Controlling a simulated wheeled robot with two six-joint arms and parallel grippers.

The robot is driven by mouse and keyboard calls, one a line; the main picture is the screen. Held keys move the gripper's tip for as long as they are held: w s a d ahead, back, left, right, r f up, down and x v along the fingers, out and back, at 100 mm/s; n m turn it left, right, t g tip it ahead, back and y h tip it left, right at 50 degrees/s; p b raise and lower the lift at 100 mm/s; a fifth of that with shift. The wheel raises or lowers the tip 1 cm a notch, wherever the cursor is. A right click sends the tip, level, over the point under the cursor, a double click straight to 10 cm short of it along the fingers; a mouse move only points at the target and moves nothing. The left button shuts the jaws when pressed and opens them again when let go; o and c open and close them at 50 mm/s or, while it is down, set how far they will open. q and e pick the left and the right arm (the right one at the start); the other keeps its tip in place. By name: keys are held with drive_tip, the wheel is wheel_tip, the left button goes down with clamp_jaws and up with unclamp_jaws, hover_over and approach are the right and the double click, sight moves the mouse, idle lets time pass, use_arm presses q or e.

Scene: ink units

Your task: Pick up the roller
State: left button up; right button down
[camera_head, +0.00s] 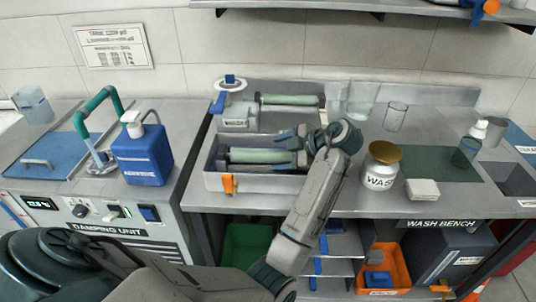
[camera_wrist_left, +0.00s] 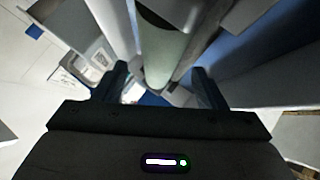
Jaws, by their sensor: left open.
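A pale green roller (camera_head: 258,156) lies across the grey tray (camera_head: 255,184) on the wash bench. A second pale green roller (camera_head: 290,100) lies in the unit behind it. My left gripper (camera_head: 286,143) is above the right part of the front roller. In the left wrist view, a green roller (camera_wrist_left: 163,58) runs between the spread fingers of my left gripper (camera_wrist_left: 160,78). The fingers are open, and I cannot tell whether they touch it. The right end of the front roller is hidden by my left wrist. My right gripper is not in view.
An orange clip (camera_head: 228,183) is on the tray's front wall. A gold-lidded white jar (camera_head: 381,170) and a white block (camera_head: 423,190) stand to the right of my left arm. A blue bottle (camera_head: 142,155) stands on the left unit. A shelf (camera_head: 330,13) overhangs the back.

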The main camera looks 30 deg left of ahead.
sight(274, 154)
use_arm(q)
drive_tip(key=shift+p+x, duration=0.45)
drive_tip(key=shift+x, duration=1.5)
drive_tip(key=shift+s+r, duration=0.1)
drive_tip(key=shift+s, duration=0.05)
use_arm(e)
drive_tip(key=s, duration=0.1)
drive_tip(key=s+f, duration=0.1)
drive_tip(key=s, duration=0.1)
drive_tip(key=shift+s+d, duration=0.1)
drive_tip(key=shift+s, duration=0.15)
use_arm(q)
drive_tip(key=c, duration=1.3)
